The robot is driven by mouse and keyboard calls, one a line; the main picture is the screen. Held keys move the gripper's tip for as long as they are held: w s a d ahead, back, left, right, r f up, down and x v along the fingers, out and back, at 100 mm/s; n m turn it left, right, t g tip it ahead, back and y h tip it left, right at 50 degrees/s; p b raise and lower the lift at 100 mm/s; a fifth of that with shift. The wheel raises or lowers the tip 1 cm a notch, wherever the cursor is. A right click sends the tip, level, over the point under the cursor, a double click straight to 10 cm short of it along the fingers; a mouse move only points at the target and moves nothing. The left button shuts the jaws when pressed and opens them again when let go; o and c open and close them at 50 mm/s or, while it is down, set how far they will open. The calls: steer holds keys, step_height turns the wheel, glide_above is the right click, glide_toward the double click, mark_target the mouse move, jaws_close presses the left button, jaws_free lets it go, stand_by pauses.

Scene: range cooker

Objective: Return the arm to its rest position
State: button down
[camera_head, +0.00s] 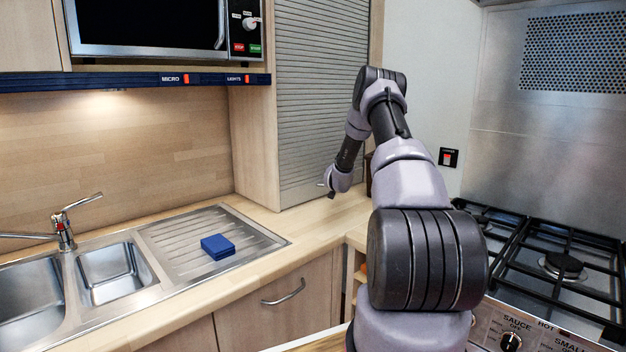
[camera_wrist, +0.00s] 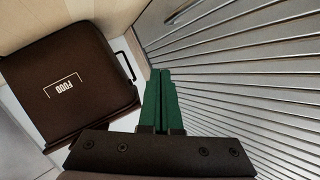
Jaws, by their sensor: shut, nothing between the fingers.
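My gripper (camera_wrist: 160,100) shows in the wrist view with its two green fingers closed together and nothing held between them. It points toward the slatted grey shutter (camera_wrist: 245,85). In the head view my arm reaches up and bends down to the left. Its end hangs above the corner of the wooden counter (camera_head: 318,222), in front of the shutter (camera_head: 322,100). The fingers themselves are hard to make out in the head view.
A dark box marked FOOD (camera_wrist: 70,85) stands left of my gripper in the wrist view. A blue block (camera_head: 217,246) lies on the drainer (camera_head: 165,235). The hob (camera_head: 565,262) is at the right, and a microwave (camera_head: 150,27) is at the upper left.

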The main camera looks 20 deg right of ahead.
steer(key=s+a+r+n+y, duration=0.1)
steer(key=a+r+y, duration=0.1)
steer(key=a+r, duration=0.5)
steer(key=s+a+r+n+y, duration=0.2)
steer(key=a+r, duration=0.3)
steer(key=r, duration=0.4)
steer(key=s+a+r+n+g+y, duration=0.1)
steer(key=s+a+r+n+y, duration=0.15)
steer(key=s+a+r, duration=0.85)
steer(key=s+a+n+g+y, duration=0.1)
steer(key=s+a, duration=0.3)
steer(key=s, duration=0.9)
steer(key=s+a+n+g+y, duration=0.1)
steer(key=s+a, duration=0.4)
steer(key=s, duration=0.8)
steer(key=s+a+n+g+y, duration=0.1)
steer(key=s+a, duration=0.3)
steer(key=s, duration=0.9)
steer(key=shift+a+r+g+y, duration=0.2)
steer(key=shift+r+g+y, duration=0.2)
steer(key=shift+g+y, duration=0.4)
steer(key=shift+s, duration=0.1)
